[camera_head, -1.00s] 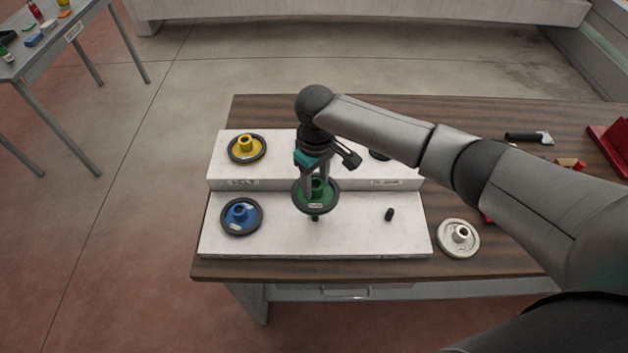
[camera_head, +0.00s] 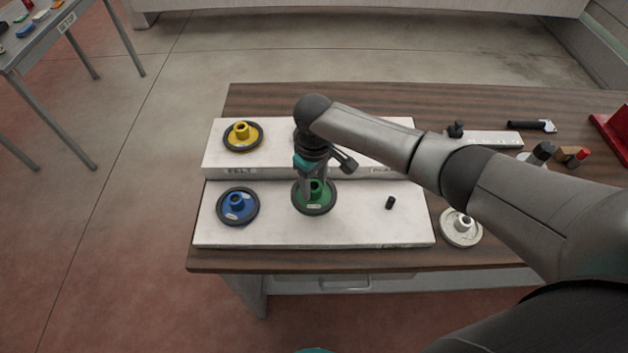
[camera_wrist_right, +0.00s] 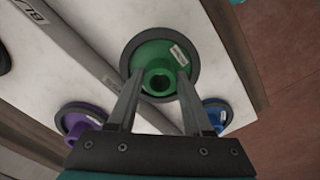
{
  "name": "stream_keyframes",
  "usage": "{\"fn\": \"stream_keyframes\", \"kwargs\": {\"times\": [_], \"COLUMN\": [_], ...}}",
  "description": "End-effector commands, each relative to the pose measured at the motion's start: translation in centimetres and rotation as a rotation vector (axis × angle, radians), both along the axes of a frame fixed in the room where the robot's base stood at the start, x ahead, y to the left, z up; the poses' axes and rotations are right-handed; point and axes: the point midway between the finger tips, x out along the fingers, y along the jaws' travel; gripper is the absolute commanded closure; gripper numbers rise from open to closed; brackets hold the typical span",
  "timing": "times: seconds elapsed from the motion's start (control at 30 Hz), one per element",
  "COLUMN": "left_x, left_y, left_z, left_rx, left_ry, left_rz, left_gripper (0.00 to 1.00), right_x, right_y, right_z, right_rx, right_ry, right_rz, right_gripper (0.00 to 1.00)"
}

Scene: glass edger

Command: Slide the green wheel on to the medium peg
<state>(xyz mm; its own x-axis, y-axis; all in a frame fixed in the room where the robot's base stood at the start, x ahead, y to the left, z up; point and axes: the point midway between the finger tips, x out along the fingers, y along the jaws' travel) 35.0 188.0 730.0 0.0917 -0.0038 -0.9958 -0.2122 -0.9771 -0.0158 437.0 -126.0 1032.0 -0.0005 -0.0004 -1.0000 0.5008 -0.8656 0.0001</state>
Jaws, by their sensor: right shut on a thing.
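The green wheel (camera_head: 328,200), with a black rim and a green hub, is at the middle of the lower step of the white stand (camera_head: 270,232). It looks level and low over the board, and it hides the peg beneath it. My right gripper (camera_head: 315,188) is shut on its hub from above. In the right wrist view the two fingers (camera_wrist_right: 154,88) grip either side of the hub of the green wheel (camera_wrist_right: 150,55). Whether the wheel touches the board cannot be told. My left gripper is not in view.
A blue wheel (camera_head: 238,207) sits left on the lower step, a bare dark peg (camera_head: 390,203) right. A yellow wheel (camera_head: 243,137) is on the upper step. A purple wheel (camera_wrist_right: 78,118) shows in the wrist view. A white wheel (camera_head: 461,228) lies on the wooden table (camera_head: 230,259).

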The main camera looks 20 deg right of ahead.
Motion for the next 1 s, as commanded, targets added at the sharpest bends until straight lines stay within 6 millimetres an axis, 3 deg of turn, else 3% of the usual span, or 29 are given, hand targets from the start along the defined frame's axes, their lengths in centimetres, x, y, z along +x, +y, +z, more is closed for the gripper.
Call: {"fn": "stream_keyframes", "kwargs": {"times": [1.0], "left_x": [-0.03], "left_y": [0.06], "left_z": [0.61], "left_rx": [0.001], "left_ry": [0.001], "left_rz": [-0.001], "left_gripper": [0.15], "right_x": [0.02], "right_y": [0.09], "right_z": [-0.12], "right_rx": [0.002], "right_ry": [-0.001], "right_rz": [0.001], "right_gripper": [1.0]}}
